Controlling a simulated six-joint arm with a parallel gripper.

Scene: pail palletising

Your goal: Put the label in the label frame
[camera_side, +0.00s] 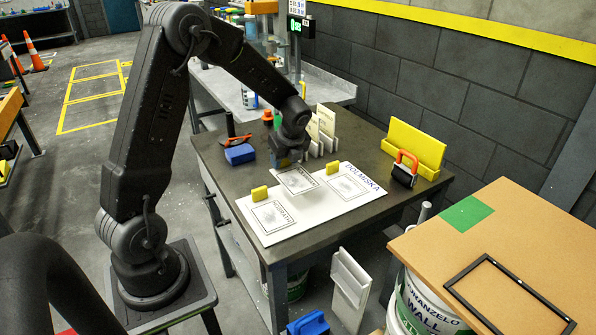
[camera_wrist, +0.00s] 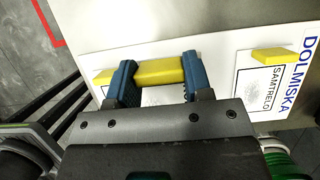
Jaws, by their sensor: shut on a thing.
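My gripper (camera_side: 290,160) is shut on the yellow grip block of a white label (camera_side: 298,182) with a black printed border. In the wrist view the block (camera_wrist: 160,72) sits between my two blue fingers. The label is at the middle of a white board lettered DOLMISKA (camera_side: 318,211); whether it is clear of the board I cannot tell. Other bordered labels lie on the board to the left (camera_side: 273,216) and right (camera_side: 348,188), each beside a yellow block. An empty black rectangular frame (camera_side: 464,272) lies on the brown board at the right.
The brown board (camera_side: 425,246) bears a green patch (camera_side: 466,213) above a white pail (camera_side: 425,308). On the dark table (camera_side: 232,179) are a blue block (camera_side: 240,154), upright white cards (camera_side: 325,125), an orange-handled stamp-like tool (camera_side: 405,170) and a yellow holder (camera_side: 415,145).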

